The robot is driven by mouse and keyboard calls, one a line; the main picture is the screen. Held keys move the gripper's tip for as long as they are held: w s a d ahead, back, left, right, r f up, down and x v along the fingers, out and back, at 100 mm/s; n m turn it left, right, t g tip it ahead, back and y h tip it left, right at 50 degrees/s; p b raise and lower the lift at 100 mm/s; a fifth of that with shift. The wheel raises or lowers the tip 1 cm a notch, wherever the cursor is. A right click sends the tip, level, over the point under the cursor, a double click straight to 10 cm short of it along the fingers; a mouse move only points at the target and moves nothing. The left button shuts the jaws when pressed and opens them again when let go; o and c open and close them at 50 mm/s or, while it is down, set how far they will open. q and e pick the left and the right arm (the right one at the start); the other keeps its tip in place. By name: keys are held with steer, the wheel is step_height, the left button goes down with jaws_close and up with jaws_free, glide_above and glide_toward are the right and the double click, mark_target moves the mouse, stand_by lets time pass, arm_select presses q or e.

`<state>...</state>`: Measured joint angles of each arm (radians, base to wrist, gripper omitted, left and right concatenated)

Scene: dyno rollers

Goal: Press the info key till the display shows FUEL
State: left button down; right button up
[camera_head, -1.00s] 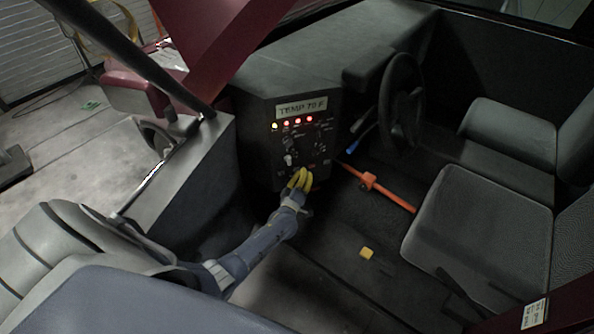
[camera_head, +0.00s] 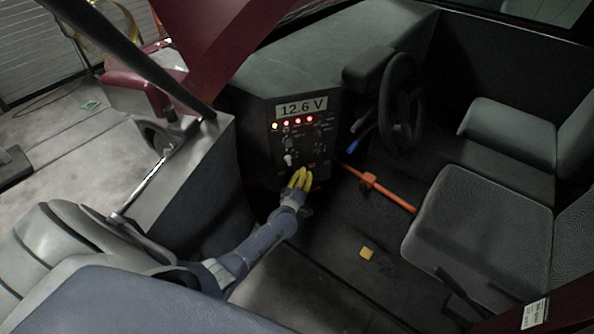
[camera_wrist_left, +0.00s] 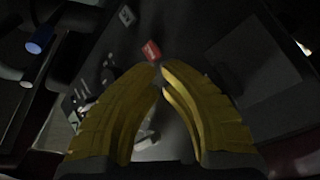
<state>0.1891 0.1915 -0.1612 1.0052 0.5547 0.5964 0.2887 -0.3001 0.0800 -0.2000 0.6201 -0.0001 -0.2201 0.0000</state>
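The display (camera_head: 301,107) on the black console panel (camera_head: 262,150) reads "12.6 V". Below it is a row of lit yellow and red lamps, then knobs and small keys. Labels are too small to read, so I cannot tell which key is the info key. My left gripper (camera_head: 303,174) is at the panel's lower edge, its yellow fingers pointing up at it. In the left wrist view its fingertips (camera_wrist_left: 161,67) come together with nothing between them, just below a red key (camera_wrist_left: 151,51). Whether they touch a key is unclear. My right gripper is not in view.
A steering wheel (camera_head: 400,95) and a lever with a blue end (camera_head: 353,146) are right of the panel. An orange bar (camera_head: 390,195) lies beyond the gripper. A yellow block (camera_head: 367,253) is on the dark floor. Grey seats (camera_head: 478,235) are at the right.

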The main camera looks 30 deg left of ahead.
arm_select(q)
steer(key=shift+s+d, duration=0.5)
steer(key=shift+s+d, duration=1.65)
steer(key=shift+d, duration=0.2)
